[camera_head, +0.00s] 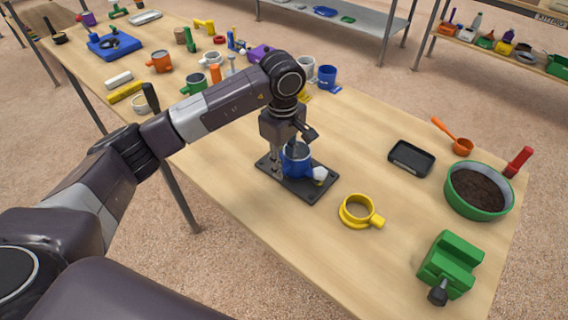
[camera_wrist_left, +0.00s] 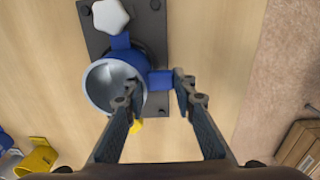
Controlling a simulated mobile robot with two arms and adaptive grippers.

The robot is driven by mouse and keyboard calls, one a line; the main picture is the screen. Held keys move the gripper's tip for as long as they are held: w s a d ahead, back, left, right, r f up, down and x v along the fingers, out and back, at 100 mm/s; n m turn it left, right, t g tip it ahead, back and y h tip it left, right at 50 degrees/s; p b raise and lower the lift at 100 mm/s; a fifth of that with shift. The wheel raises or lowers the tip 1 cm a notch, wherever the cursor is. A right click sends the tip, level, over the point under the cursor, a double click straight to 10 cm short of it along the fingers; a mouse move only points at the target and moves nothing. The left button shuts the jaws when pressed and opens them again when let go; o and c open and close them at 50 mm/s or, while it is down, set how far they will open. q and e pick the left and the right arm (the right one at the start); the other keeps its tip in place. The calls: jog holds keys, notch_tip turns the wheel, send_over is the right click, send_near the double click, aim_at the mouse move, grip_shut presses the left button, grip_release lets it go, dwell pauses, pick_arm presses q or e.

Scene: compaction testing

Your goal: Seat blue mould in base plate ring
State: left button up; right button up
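The blue mould (camera_head: 296,158) stands on the dark base plate (camera_head: 308,193) near the middle of the table. In the left wrist view the mould (camera_wrist_left: 101,86) shows its open grey interior, with blue lugs at its side and toward the white star knob (camera_wrist_left: 111,16). My left gripper (camera_head: 291,158) is low over the mould. In the wrist view its fingers (camera_wrist_left: 156,90) are apart, one over the mould's wall and one beyond the side lug (camera_wrist_left: 160,79). Contact cannot be told. The mould hides the plate's ring, so its seating is unclear. My right gripper is not in view.
A yellow collar (camera_head: 357,211) lies right of the plate. Behind it are a black tray (camera_head: 411,158), an orange scoop (camera_head: 461,146) and a green soil bowl (camera_head: 477,192). A green block-like tool (camera_head: 450,262) is at front right. Several cups and tools crowd the far left.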

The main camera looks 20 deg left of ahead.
pick_arm(q)
jog(key=o, duration=0.5)
jog(key=shift+r, duration=0.5)
notch_tip(320, 180, up, 11)
jog(key=shift+s+r, duration=0.1)
jog(key=shift+s, duration=0.05)
